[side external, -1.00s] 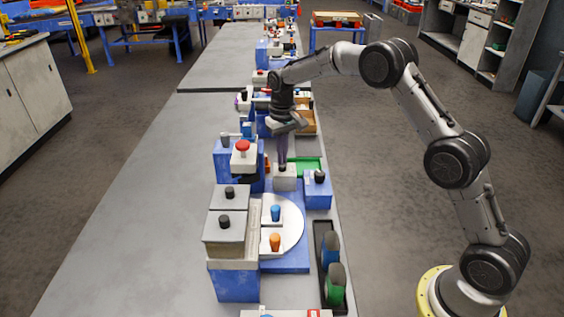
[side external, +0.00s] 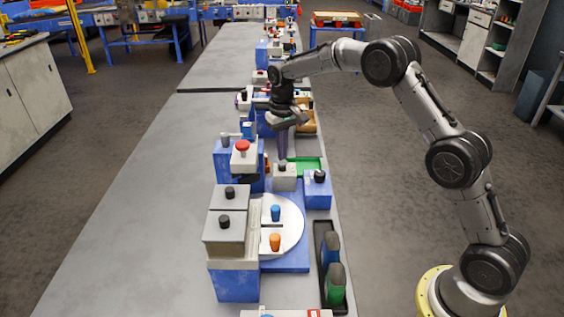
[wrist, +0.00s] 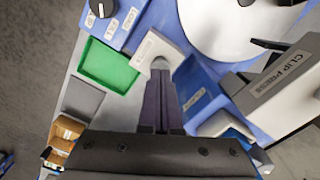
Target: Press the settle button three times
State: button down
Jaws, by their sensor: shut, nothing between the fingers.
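A small white-grey box (side external: 285,181) stands on the blue base, with a small grey button (side external: 283,165) on top. Its label is too small to read, so I cannot confirm that it is the settle button. My gripper (side external: 283,156) is shut and empty, pointing down just above this button. In the wrist view the shut fingertips (wrist: 160,75) overlap the near edge of the labelled white box (wrist: 152,47). The button is mostly hidden behind the fingertips there. A narrow gap seems to separate tips and button, but contact is hard to judge.
A green tray (wrist: 108,66) lies beside the box. A blue box with a black knob (side external: 317,192) stands close on the right. A red-topped press (side external: 242,147) is at the left, and a white round plate (side external: 292,228) lies in front. The grey table left is clear.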

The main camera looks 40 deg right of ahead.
aim_at(282, 162)
jog(key=shift+f, duration=0.45)
dwell(0.5)
jog(key=shift+f, duration=0.65)
jog(key=shift+r, duration=1.15)
notch_tip(282, 162, up, 7)
dwell(0.5)
